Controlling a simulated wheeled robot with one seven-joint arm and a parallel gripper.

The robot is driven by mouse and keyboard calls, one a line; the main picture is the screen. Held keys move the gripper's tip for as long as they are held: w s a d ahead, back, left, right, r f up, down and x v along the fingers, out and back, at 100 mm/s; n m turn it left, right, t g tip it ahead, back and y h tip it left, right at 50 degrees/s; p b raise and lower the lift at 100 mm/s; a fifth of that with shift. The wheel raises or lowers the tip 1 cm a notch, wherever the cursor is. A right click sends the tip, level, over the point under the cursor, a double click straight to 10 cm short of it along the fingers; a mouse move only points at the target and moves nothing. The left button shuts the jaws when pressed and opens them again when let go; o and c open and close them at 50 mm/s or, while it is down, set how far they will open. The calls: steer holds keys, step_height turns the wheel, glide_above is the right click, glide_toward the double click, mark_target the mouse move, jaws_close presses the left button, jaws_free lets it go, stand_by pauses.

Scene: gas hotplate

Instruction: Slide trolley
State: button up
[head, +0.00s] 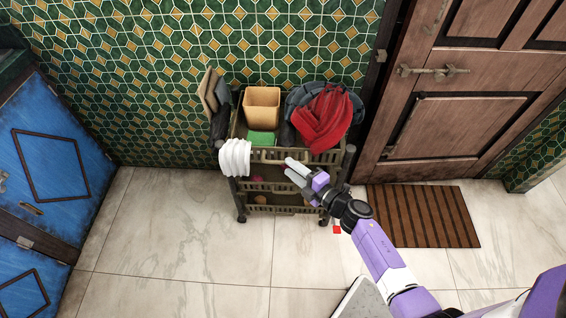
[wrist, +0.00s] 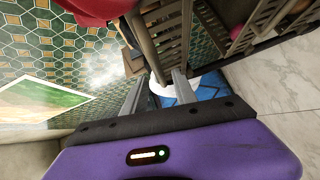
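The trolley (head: 280,156) is a dark olive shelved cart on casters, standing against the tiled wall. It shows from close by at the upper right of the wrist view (wrist: 173,32). My gripper (head: 290,168) is at the trolley's front, right of centre, near the top shelf's edge. In the wrist view its two fingers (wrist: 160,73) are apart, so it is open. A corner post of the trolley appears in line with the gap between the fingers; I cannot tell whether they touch it. My gripper hides part of the trolley's front right.
The trolley carries a tan bin (head: 262,107), green item (head: 262,140), red cloth (head: 328,118) and white cloth (head: 235,157). A wooden door (head: 455,105) and brown mat (head: 423,216) are right. A blue cabinet (head: 45,160) is left. Floor between cabinet and trolley is clear.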

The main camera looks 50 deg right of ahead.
mark_target(283, 163)
steer(key=shift+w+d+f, duration=0.15)
steer(key=shift+w+f, duration=0.05)
steer(key=shift+w, duration=0.95)
steer(key=shift+w+d+f, duration=0.15)
steer(key=shift+w, duration=0.95)
jaws_close()
